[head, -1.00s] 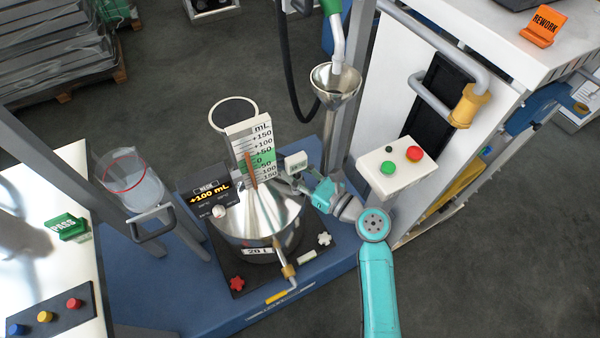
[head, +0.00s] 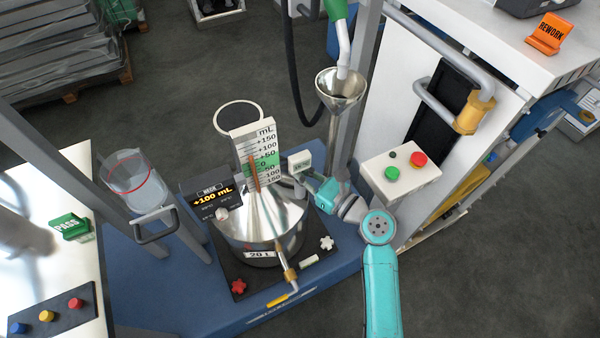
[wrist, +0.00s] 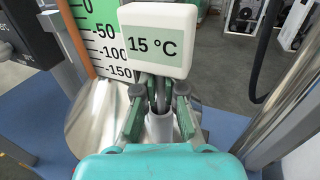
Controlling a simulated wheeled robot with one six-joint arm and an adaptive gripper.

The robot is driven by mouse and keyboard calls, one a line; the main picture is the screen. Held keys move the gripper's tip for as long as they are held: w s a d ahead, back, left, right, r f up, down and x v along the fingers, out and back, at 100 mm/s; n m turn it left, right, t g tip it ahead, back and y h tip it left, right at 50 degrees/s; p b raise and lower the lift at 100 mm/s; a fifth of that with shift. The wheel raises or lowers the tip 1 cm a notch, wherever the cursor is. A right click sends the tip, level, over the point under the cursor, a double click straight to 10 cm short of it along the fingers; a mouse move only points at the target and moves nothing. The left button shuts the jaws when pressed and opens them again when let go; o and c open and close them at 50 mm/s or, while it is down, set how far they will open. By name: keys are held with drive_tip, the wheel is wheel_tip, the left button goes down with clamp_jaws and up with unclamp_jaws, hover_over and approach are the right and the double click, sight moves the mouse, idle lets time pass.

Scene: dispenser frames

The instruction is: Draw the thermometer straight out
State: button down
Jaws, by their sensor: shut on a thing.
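The thermometer has a white box head (head: 299,163) in the head view, close to the right of the scale plate on the vessel. In the wrist view its head (wrist: 158,40) reads 15 °C. My gripper (wrist: 157,92) is shut on the thermometer just below this head. It also shows in the head view (head: 303,183), reaching in from the right. A light grey upright tube (wrist: 160,128) stands below the fingers; whether the stem is still inside it is hidden. The shiny conical vessel (head: 283,212) is under the gripper.
The mL scale plate (head: 266,143) stands close left of the gripper, with a +100 mL display (head: 215,195) beside it. A steel funnel (head: 341,88) and a post are behind right. A white button box (head: 399,178) is to the right. A glass jug (head: 135,185) hangs left.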

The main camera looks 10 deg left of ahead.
sight(300, 156)
drive_tip(key=shift+r, duration=4.3)
